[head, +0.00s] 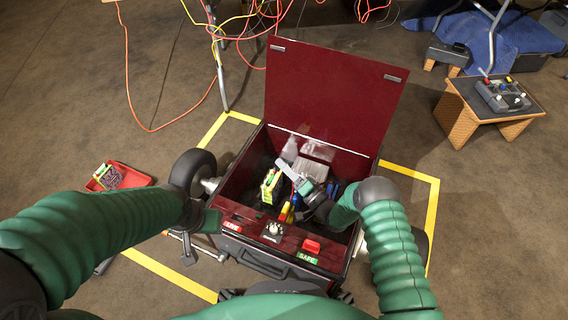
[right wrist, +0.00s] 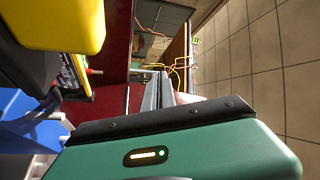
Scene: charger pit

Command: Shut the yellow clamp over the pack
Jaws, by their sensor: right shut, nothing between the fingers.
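The dark red box (head: 320,95) stands open in the head view, its lid raised at the back. A yellow and pale green block (head: 270,186), seemingly the pack, sits inside at the left. A smaller yellow piece (head: 284,211), possibly the clamp, shows near the front wall; its position is hard to tell. A large yellow part (right wrist: 55,22) fills the upper left of the right wrist view. My right gripper (head: 288,172) reaches into the box, shut and empty, close beside the block; its grey fingers (right wrist: 157,90) show in the wrist view. My left gripper (head: 207,222) is at the box's left front edge, its fingers unclear.
The front ledge carries a knob (head: 273,229) and a red button (head: 311,246). A red tray (head: 134,179) lies on the floor at left. A control box (head: 503,94) sits on a stand at right. Loose cables hang behind the box.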

